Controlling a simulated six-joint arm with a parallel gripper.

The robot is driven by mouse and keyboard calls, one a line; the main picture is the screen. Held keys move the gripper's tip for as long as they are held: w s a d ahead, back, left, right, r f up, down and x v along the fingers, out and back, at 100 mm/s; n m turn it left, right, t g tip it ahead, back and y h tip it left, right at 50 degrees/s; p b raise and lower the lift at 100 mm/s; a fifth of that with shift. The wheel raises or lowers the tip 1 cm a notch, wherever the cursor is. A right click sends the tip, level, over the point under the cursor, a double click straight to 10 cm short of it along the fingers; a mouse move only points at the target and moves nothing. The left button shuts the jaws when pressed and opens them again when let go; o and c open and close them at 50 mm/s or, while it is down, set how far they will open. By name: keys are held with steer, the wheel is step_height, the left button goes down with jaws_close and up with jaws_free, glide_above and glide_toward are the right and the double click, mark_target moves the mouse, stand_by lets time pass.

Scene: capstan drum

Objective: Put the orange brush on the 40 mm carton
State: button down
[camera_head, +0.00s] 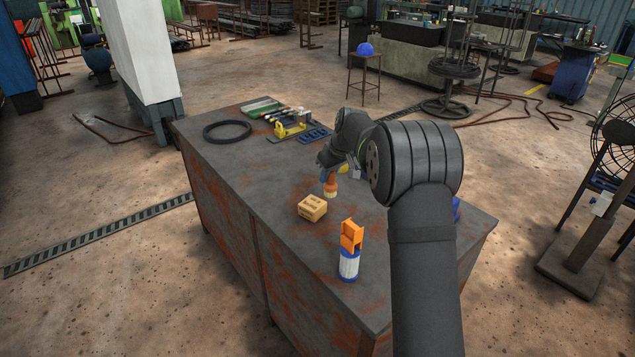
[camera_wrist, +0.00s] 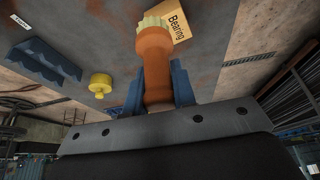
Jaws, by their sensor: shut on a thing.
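The orange brush (camera_head: 331,183) has a rounded orange handle and pale bristles. In the wrist view the brush (camera_wrist: 155,65) runs out between the blue fingers of my gripper (camera_wrist: 156,88), which is shut on its handle. In the head view my gripper (camera_head: 327,161) is partly hidden by my arm, and the bristles point down. A tan carton (camera_head: 311,208) lies on the bench just in front of the brush. It also shows in the wrist view, lettered "Bearing" (camera_wrist: 179,19), beside the bristles. I cannot tell whether the bristles touch the bench. No size is readable on the carton.
A blue-and-white cylinder (camera_head: 348,265) with an orange piece (camera_head: 351,235) on top stands near the bench's front. A yellow knobbed part (camera_wrist: 100,84) lies beside the gripper. A black ring (camera_head: 227,131), a yellow item (camera_head: 289,130) and a blue rack (camera_head: 315,135) are farther back. The bench left of the carton is clear.

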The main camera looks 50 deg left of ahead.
steer(key=w+d+r, duration=0.4)
steer(key=d+r, duration=0.1)
steer(key=d, duration=0.1)
glide_above(317, 207)
step_height(317, 207, down, 7)
steer(key=shift+a+f, duration=0.1)
steer(key=shift+f, duration=1.95)
steer(key=shift+f, duration=0.2)
steer(key=c, duration=1.2)
jaws_free()
steer(key=shift+r, duration=0.15)
